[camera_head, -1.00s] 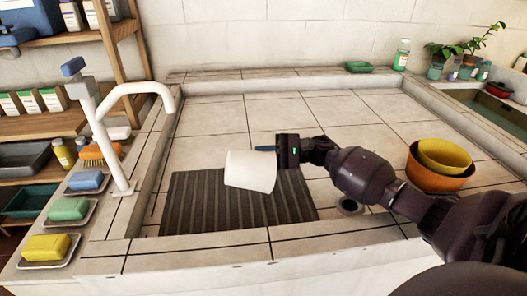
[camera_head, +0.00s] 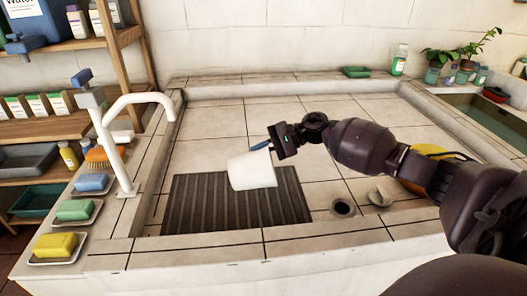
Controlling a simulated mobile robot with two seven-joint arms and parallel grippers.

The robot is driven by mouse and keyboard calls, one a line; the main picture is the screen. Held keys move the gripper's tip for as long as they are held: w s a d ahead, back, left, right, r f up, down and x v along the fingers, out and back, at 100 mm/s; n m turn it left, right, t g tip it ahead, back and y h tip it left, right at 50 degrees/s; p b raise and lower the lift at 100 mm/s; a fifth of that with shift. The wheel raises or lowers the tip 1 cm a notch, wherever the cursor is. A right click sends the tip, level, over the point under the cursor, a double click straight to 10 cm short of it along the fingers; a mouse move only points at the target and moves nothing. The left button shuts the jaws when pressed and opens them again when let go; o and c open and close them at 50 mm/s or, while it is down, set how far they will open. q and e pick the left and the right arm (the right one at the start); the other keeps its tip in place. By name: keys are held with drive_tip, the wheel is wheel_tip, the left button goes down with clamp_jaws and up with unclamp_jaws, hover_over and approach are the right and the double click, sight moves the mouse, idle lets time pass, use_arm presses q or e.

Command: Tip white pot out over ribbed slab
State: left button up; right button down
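The white pot (camera_head: 252,171) is above the right part of the dark ribbed slab (camera_head: 205,207), tilted in the picture. My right gripper (camera_head: 268,147) reaches in from the right and is shut on the pot's upper right edge. The pot hides part of the slab, so I cannot tell how far above it the pot is. I cannot see into the pot, and nothing shows on the bare ribs. My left gripper is not in view.
A white tap (camera_head: 117,140) stands at the left ledge near yellow (camera_head: 55,245), green (camera_head: 74,210) and blue (camera_head: 91,182) blocks. A drain (camera_head: 343,208) and a small pale object (camera_head: 381,192) lie right of the slab. My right arm mostly hides a yellow bowl (camera_head: 434,150).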

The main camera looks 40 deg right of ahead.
drive_tip(key=shift+r+h, duration=0.5)
drive_tip(key=shift+f+g+h, duration=0.1)
drive_tip(key=shift+g+h, duration=0.2)
drive_tip(key=shift+g, duration=0.1)
drive_tip(key=shift+r+g+h+p, duration=0.3)
drive_tip(key=shift+r+h+p, duration=0.15)
drive_tip(key=shift+h, duration=0.15)
drive_tip(key=shift+r+g+h, duration=0.45)
drive_tip(key=shift+g+h, duration=0.05)
drive_tip(key=shift+h, duration=0.3)
drive_tip(key=g+h, duration=0.1)
drive_tip(key=r+g+h, duration=0.1)
drive_tip(key=h, duration=0.1)
drive_tip(key=g+h, duration=0.1)
drive_tip(key=r+h, duration=0.1)
drive_tip(key=h, duration=0.1)
drive_tip(key=shift+a+r+m+g, duration=0.1)
drive_tip(key=shift+r+m+g, duration=0.2)
drive_tip(key=shift+g, duration=0.1)
drive_tip(key=r+g+h, duration=0.1)
drive_tip(key=h, duration=0.1)
drive_tip(key=shift+r+g+h+b, duration=0.2)
drive_tip(key=shift+g+h+b, duration=0.2)
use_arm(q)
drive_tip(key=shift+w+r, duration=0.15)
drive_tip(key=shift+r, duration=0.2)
use_arm(e)
drive_tip(key=shift+s+f, duration=0.1)
